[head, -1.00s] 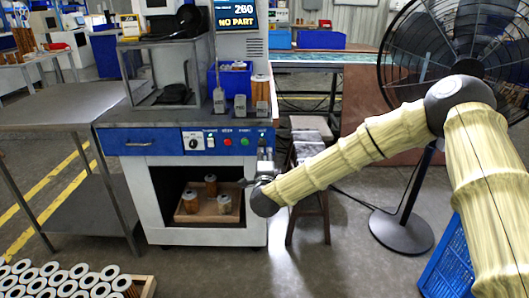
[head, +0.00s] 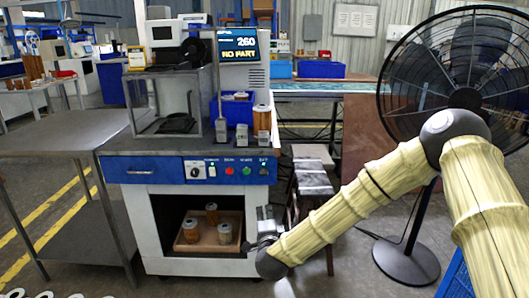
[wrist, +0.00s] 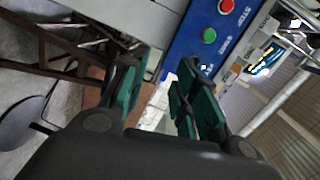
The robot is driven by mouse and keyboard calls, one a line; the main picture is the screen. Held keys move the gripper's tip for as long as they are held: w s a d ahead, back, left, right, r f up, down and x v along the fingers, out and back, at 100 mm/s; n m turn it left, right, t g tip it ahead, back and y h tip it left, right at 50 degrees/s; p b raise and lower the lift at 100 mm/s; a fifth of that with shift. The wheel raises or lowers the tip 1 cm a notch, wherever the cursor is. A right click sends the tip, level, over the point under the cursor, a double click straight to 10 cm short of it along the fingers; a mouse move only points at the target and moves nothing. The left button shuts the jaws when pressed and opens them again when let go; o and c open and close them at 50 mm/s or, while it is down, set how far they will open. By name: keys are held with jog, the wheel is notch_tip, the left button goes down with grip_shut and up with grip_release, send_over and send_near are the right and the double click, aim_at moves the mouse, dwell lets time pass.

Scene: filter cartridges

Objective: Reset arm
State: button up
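My gripper (wrist: 160,98) is in front of the machine at its right edge. In the wrist view its two green-padded fingers stand apart with nothing between them. In the head view my gripper (head: 265,228) shows small and dark at the end of my arm, beside the open lower bay of the machine (head: 133,225). The blue control strip with red and green buttons also shows in the wrist view (wrist: 196,48).
A large black fan (head: 402,258) stands on the right, near my arm. Stools (head: 312,178) stand behind my forearm. A metal table (head: 50,130) is at the left. The machine's top carries a blue bin (head: 232,108) and a screen reading "NO PART".

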jog(key=s+d+f+n+g, duration=0.3)
jog(key=s+f+n, duration=0.1)
jog(key=s+f, duration=0.6)
jog(key=s+d+f+n+g+y, duration=0.1)
jog(key=s+d+f+n+g, duration=0.25)
jog(key=s+f, duration=0.7)
jog(key=s+d+f+n+g, duration=0.3)
jog(key=s+f+g, duration=0.1)
jog(key=s+f, duration=0.55)
jog(key=s+d+f+n+g+h, duration=0.15)
jog(key=s+d, duration=0.25)
jog(key=s, duration=0.4)
jog(key=s+d+f+n+g+p, duration=0.1)
jog(key=s+d+n+g, duration=0.15)
jog(key=s+d, duration=0.35)
jog(key=s+d+f+n+g+h, duration=0.1)
jog(key=s+d+g, duration=0.15)
jog(key=s, duration=0.65)
notch_tip(320, 180, up, 23)
jog(key=p, duration=2.2)
jog(key=shift+w+f+p, duration=0.2)
jog(key=shift+w+p, duration=0.15)
jog(key=shift+w, duration=0.05)
jog(key=shift+d, duration=0.2)
